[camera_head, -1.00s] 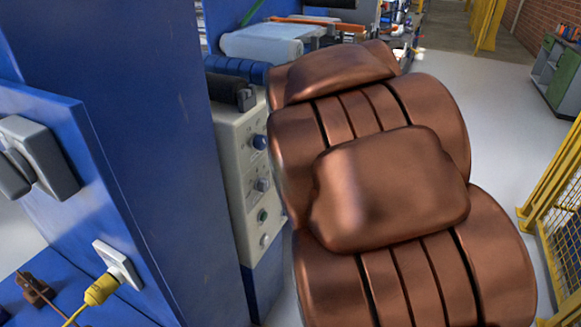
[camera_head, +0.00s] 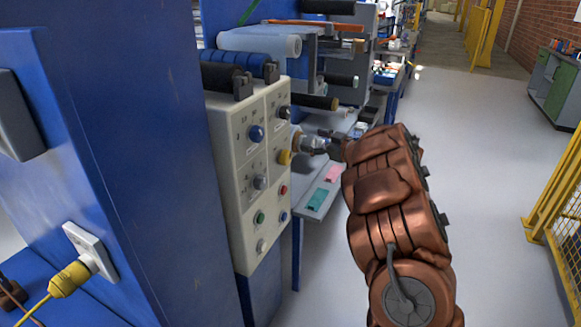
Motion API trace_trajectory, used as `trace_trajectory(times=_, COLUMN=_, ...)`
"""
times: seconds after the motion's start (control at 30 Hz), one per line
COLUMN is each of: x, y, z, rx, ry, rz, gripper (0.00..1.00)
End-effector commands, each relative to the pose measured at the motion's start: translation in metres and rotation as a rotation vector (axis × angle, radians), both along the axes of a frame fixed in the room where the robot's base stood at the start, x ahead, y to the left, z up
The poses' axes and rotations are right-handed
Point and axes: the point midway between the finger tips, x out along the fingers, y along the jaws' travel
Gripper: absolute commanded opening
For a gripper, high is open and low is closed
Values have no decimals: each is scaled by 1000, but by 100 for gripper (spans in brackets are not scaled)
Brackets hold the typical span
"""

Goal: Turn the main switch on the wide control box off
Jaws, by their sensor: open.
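The wide control box (camera_head: 237,197) is a beige panel with knobs and buttons, fixed beside the blue post in the middle of the view. A yellow round part (camera_head: 285,157), which looks like the main switch, shows on the right half of its front. My gripper (camera_head: 301,147) is open, with its tip close to this yellow part, coming from the right. I cannot tell whether the fingers touch it or lie around it. The setting of the switch is hidden or too small to read. My copper arm comes up from the lower right.
A blue knob (camera_head: 256,133), a grey knob (camera_head: 260,182) and small coloured buttons are close by on the same panel. A blue post (camera_head: 130,150) blocks the left. Rollers (camera_head: 262,43) lie behind the box. The grey floor (camera_head: 487,150) is free on the right, before a yellow fence (camera_head: 556,200).

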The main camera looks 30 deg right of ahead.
Motion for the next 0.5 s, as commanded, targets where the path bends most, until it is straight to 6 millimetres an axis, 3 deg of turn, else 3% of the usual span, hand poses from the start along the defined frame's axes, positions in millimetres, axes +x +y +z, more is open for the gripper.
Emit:
trace_trajectory(times=0.03, x=-9, y=3, z=-19, rx=40, ry=-4, rz=54, gripper=78)
trace_trajectory(times=0.2, x=-33, y=26, z=-43, rx=152, ry=-22, rz=225, gripper=78)
trace_trajectory(times=0.37, x=-45, y=36, z=-50, rx=203, ry=-31, rz=296, gripper=78)
trace_trajectory(times=0.5, x=-40, y=43, z=-51, rx=212, ry=-32, rz=309, gripper=78)
